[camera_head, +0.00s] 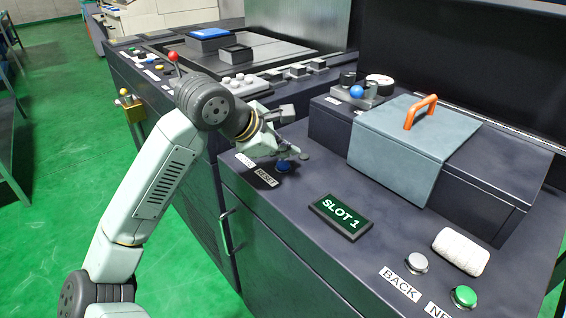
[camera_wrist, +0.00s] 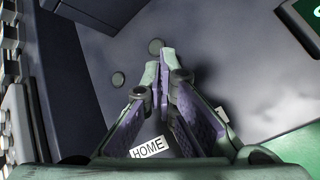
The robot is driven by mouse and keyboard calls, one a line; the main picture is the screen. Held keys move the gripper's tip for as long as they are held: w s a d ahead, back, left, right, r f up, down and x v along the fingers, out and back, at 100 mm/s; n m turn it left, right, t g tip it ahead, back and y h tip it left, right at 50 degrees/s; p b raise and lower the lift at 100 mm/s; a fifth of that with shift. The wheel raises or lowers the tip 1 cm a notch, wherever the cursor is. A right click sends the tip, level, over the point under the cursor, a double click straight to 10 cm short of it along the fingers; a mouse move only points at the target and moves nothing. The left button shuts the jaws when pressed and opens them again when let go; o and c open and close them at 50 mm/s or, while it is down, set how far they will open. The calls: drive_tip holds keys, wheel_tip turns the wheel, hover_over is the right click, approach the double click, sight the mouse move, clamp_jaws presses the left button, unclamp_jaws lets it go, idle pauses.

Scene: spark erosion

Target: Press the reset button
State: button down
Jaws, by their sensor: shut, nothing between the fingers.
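The reset button appears as a blue round button (camera_head: 284,168) beside the RESET label (camera_head: 265,177) on the dark machine top. My gripper (camera_head: 280,154) is shut and empty, low over the panel, with its fingertips just behind the blue button in the head view. Whether they touch it cannot be told. In the wrist view my gripper (camera_wrist: 166,58) shows both fingers together, pointing at the panel. The blue button does not show there; my fingers may hide it. The HOME label (camera_wrist: 148,147) lies beside the fingers.
Small grey discs (camera_wrist: 118,78) lie flat near my fingertips. The SLOT 1 display (camera_head: 341,215) is to the right. A grey box cover with an orange handle (camera_head: 420,112) stands behind. A white roll (camera_head: 460,251) and a green button (camera_head: 464,296) are at the front right.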

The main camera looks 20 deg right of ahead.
sight(285, 166)
drive_tip(key=shift+r+p, duration=1.1)
drive_tip(key=shift+r, duration=1.4)
